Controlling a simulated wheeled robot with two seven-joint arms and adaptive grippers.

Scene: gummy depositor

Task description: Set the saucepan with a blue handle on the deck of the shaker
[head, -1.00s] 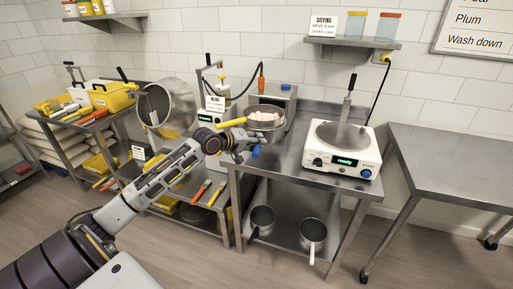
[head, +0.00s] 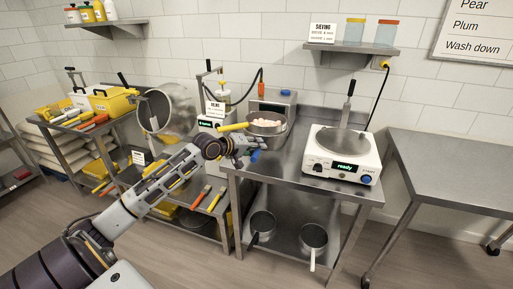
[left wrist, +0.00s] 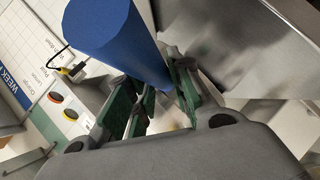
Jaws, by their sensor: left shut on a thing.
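My left gripper (head: 243,148) is shut on the blue handle (left wrist: 115,35), a thick blue cylinder between the fingers in the left wrist view. In the head view a bit of the blue handle (head: 255,156) shows at the fingertips, at the steel table's left side. A round steel pan (head: 282,133) with pale pink pieces in it is just behind the gripper, with a yellow handle to its left. I cannot tell how the blue handle joins a pan. The white shaker (head: 341,168) stands to the right, its display reading "ready". My right gripper is out of view.
Steel table (head: 290,170) is bare between gripper and shaker. Two saucepans, one dark-handled (head: 262,224) and one white-handled (head: 313,237), sit on its lower shelf. An empty steel table (head: 450,170) stands at right. A large tilted steel bowl (head: 165,110) is at left.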

